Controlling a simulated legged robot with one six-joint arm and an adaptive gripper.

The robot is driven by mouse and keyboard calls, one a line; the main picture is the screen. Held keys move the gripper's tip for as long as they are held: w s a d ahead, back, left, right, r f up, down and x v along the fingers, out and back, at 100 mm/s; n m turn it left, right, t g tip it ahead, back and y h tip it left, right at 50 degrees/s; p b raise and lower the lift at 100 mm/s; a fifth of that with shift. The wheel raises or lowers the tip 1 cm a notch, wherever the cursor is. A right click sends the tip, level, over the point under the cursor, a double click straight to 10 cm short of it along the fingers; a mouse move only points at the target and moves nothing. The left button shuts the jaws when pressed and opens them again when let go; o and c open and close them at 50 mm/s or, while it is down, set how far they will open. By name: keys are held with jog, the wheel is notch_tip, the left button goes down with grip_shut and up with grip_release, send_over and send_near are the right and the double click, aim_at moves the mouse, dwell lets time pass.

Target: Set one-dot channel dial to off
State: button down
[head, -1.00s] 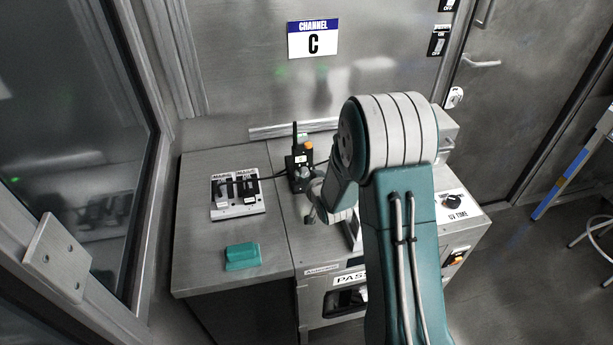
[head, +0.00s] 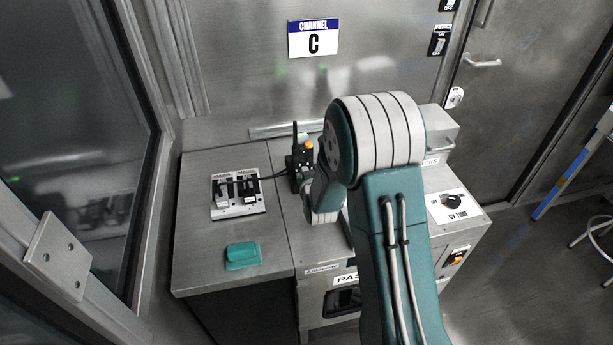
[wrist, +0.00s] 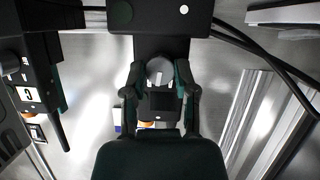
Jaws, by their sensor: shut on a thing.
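A black device (head: 294,161) with an upright antenna and an orange top knob stands at the back of the bench in the head view, partly hidden by my arm. In the wrist view a black box (wrist: 160,22) bears a single white dot. Below the dot is a round grey dial (wrist: 160,69) with a pale mark. My gripper (wrist: 161,80) has one finger on each side of this dial and is shut on it. Which setting the dial points to cannot be read. In the head view my arm hides the dial and fingertips.
A switch panel (head: 237,208) with several dark levers and a teal block (head: 242,256) are on the left of the bench. A UV TIME knob (head: 453,201) is at the right. A glass window (head: 70,140) bounds the left side. Black cables (wrist: 262,50) cross the wrist view.

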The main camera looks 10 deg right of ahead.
jog(key=n+h, duration=0.2)
jog(key=n, duration=0.1)
jog(key=shift+a, duration=0.2)
jog(key=n+h, duration=0.1)
jog(key=n, duration=0.1)
jog(key=n+t+h, duration=0.1)
jog(key=n, duration=0.1)
jog(key=shift+a+f+h, duration=0.1)
jog(key=shift+f+h, duration=0.1)
jog(key=shift+h, duration=0.1)
jog(key=n+t+h, duration=0.1)
jog(key=n, duration=0.3)
jog(key=shift+f, duration=0.1)
jog(key=n+t, duration=0.1)
jog(key=n, duration=0.1)
jog(key=n+t+h, duration=0.1)
jog(key=n, duration=0.1)
jog(key=shift+f, duration=0.2)
jog(key=shift+n, duration=0.3)
jog(key=shift+c, duration=2)
grip_release()
jog(key=shift+r, duration=0.1)
